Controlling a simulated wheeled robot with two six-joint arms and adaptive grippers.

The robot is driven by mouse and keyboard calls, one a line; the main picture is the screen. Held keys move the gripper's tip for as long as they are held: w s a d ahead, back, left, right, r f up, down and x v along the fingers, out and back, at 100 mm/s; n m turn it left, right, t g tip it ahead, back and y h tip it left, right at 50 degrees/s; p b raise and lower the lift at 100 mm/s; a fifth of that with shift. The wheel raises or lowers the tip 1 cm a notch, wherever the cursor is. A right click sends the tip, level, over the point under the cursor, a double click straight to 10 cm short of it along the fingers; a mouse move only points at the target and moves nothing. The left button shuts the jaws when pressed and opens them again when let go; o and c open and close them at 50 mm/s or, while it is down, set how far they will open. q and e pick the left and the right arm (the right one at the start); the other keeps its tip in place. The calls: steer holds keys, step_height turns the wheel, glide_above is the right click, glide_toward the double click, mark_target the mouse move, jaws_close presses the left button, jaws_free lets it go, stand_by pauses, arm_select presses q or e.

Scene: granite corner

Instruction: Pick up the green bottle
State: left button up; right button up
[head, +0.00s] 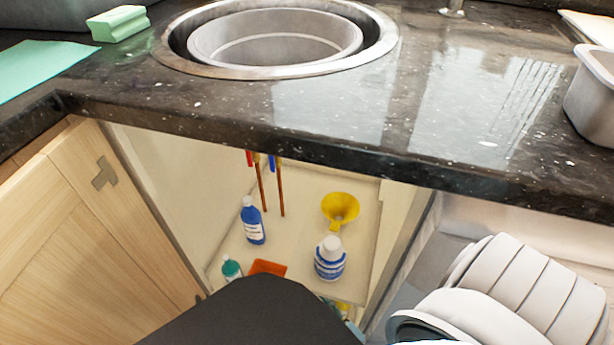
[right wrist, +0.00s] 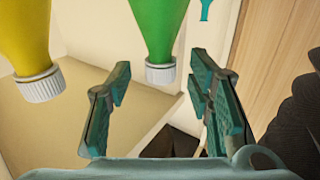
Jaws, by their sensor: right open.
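In the right wrist view a green bottle (right wrist: 157,25) shows with its white ribbed cap (right wrist: 160,72) pointing down in the picture. My right gripper (right wrist: 160,80) is open, with one finger on each side of the cap. I see gaps between the cap and both fingers, and nothing is held. In the head view I cannot clearly make out the green bottle; a dark shape at the bottom hides part of the cabinet. My left gripper is not in view.
A yellow bottle (right wrist: 32,35) with a white cap is left of the green one. The open cabinet also holds a blue bottle (head: 252,222), a white-and-blue bottle (head: 330,262), a teal-capped bottle (head: 231,268) and a yellow funnel (head: 340,207). The countertop edge (head: 300,150) overhangs. White dishes (head: 520,290) stand right.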

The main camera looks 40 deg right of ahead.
steer(key=shift+w, duration=0.45)
jaws_close()
